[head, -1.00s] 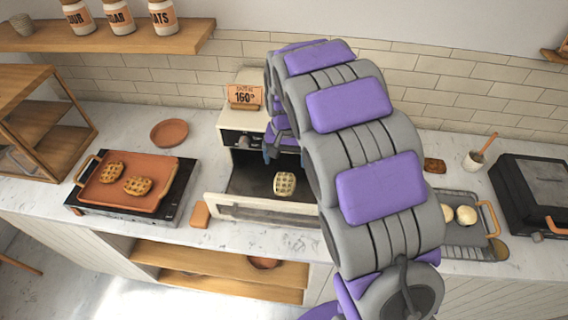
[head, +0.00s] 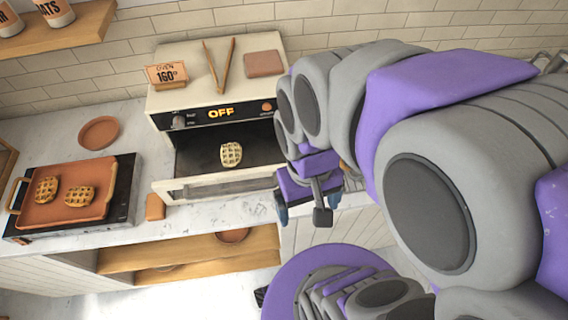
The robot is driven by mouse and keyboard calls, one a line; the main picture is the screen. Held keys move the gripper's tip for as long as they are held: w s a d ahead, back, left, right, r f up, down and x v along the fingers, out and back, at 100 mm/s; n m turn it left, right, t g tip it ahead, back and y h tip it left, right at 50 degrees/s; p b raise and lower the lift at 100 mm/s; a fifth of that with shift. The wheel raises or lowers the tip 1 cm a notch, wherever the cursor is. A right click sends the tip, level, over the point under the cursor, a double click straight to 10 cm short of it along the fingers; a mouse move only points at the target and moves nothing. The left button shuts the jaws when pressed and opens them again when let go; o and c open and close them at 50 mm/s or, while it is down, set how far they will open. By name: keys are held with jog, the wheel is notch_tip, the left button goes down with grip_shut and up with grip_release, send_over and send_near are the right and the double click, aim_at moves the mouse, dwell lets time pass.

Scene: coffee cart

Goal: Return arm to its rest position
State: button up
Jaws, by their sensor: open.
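My gripper (head: 311,214) hangs at the end of my grey and purple arm, right of the oven and in front of the counter's edge. It is open, and nothing shows between its fingers. The cream oven (head: 222,110) stands on the counter with its door down and its display reading "OFF". A pale waffle-topped pastry (head: 231,154) lies inside the oven opening, apart from my gripper. The arm fills the right side of the view and hides the counter behind it.
An orange tray (head: 98,207) with two browned waffle-topped pastries sits on a black hotplate (head: 122,205) at left. An empty terracotta plate (head: 98,133) lies behind it. Tongs (head: 229,66) and a sign (head: 166,77) sit on the oven. Wooden shelves (head: 190,250) run below the counter.

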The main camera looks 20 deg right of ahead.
jog(key=s, duration=0.3)
jog(key=shift+s+d+f, duration=0.1)
jog(key=shift+s+f, duration=0.15)
jog(key=shift+s, duration=0.05)
dwell(1.1)
